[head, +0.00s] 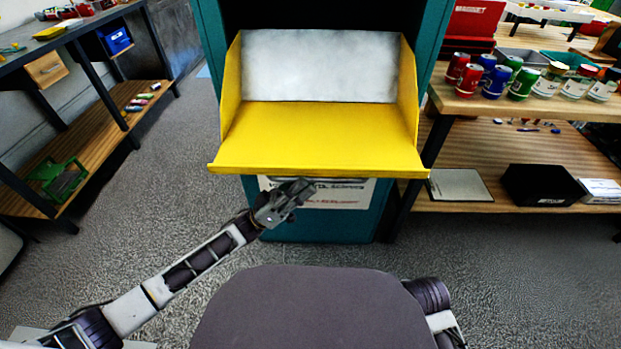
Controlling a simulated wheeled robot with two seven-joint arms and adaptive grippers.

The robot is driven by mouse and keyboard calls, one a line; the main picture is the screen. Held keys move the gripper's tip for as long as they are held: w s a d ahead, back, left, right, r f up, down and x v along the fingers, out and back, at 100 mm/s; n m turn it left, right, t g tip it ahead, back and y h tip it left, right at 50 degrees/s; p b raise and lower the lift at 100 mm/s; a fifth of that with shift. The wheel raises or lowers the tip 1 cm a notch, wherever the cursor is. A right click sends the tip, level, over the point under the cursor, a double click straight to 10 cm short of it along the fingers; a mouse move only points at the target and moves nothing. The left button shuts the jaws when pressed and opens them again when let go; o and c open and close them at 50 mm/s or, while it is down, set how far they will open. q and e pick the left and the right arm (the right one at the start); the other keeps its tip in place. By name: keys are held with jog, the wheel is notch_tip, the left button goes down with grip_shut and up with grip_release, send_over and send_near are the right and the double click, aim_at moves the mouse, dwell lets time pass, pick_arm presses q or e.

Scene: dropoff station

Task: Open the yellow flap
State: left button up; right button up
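The yellow flap (318,140) is on the front of a teal dropoff cabinet (210,45). It is tilted down and outward, with yellow side panels and a pale panel (320,65) behind it. Its front lip spans the width of the cabinet. My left gripper (300,192) is just below the lip, left of its middle, in front of a white label on the cabinet. Whether it touches the flap I cannot tell. Its fingers are small and dark, and their opening is unclear. My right gripper is not visible; only a piece of that arm shows at the bottom right.
A wooden shelf unit (505,150) stands close on the right, with several cans (495,80) on top and a black box (540,185) below. A dark-framed bench (75,150) stands on the left. The grey floor between is clear.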

pick_arm(q)
jog(key=shift+x, duration=1.45)
grip_shut()
